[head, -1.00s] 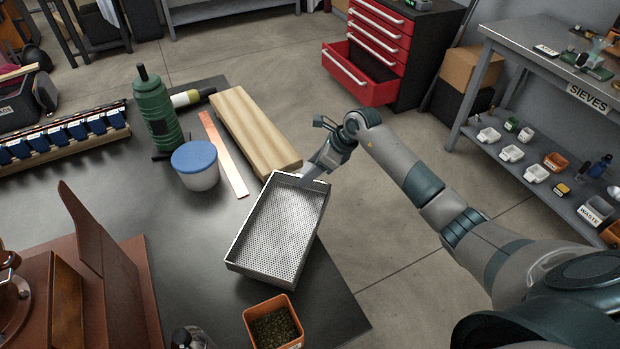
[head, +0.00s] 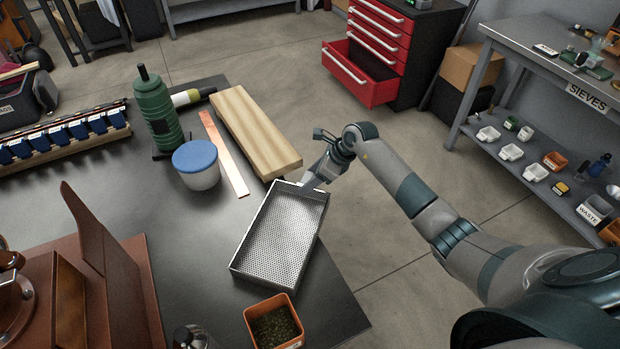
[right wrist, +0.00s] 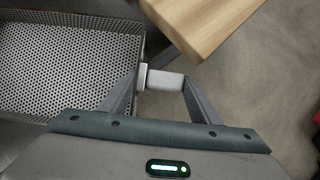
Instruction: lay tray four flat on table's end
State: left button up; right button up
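The perforated metal tray (head: 282,235), presumably tray four, is at the right end of the dark table (head: 215,245). Its base looks about level and low over the tabletop; I cannot tell whether it touches fully. Its far right corner reaches past the table edge. My right gripper (head: 316,180) is at that far side of the tray. In the right wrist view, the pads of my right gripper (right wrist: 148,78) are close together, with the tray's side wall (right wrist: 142,45) between them. My left gripper is not in view.
A wooden block (head: 255,135) lies just beyond the tray, close to my right gripper. An orange bin of beans (head: 273,322) stands near the tray's near edge. A blue-lidded tub (head: 196,165) and copper-coloured strip (head: 224,155) are to the left. Bare tabletop lies left of the tray.

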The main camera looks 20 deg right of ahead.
jog(key=o, duration=0.4)
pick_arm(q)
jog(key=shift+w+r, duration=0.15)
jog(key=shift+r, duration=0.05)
pick_arm(e)
jog(key=shift+r, duration=0.15)
jog(key=shift+s+d+r, duration=0.1)
jog(key=shift+d+r, duration=0.05)
jog(key=shift+r, duration=0.05)
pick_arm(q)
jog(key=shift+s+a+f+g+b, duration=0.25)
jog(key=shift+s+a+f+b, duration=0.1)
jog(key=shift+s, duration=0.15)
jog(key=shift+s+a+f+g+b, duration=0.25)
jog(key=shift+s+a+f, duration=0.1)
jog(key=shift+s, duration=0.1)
pick_arm(e)
jog(key=v, duration=1.1)
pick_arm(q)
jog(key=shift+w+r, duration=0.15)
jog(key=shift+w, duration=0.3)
pick_arm(e)
jog(key=shift+r, duration=0.15)
